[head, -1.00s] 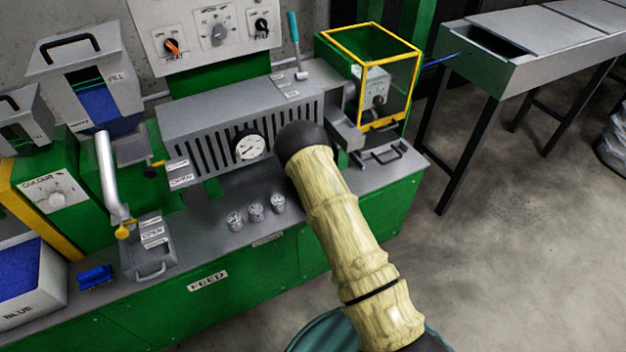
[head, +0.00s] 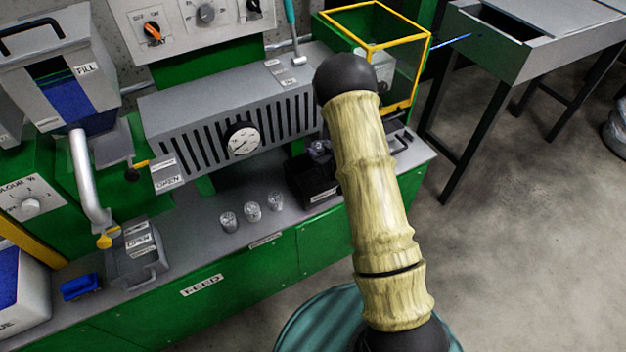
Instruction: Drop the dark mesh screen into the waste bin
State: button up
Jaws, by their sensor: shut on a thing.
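A dark open box (head: 311,190) with a small pale label stands on the counter, just left of my arm. It may be the waste bin, but I cannot read the label. A small crumpled grey-purple shape (head: 319,148) shows at its top; I cannot tell what it is. My bamboo-coloured arm crosses the middle of the picture and covers the box's right side and the machine's outlet end. My gripper is not visible, hidden behind my arm. I cannot make out the dark mesh screen.
Several small clear cups (head: 252,212) stand on the counter (head: 185,243) left of the box. A slotted grey barrel (head: 225,125) with a gauge runs behind them. A yellow-framed guard (head: 385,50) stands behind my arm. A grey trough (head: 500,50) is at right; the floor below is clear.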

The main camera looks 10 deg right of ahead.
notch_tip(320, 180, down, 5)
jog(key=b, duration=0.3)
jog(key=shift+d, duration=0.15)
jog(key=shift+a+f+b, duration=0.25)
jog(key=shift+f+b, duration=0.25)
jog(key=o, duration=1.1)
jog(key=shift+d, duration=0.1)
jog(key=shift+o, duration=0.2)
jog(key=shift+s, duration=0.1)
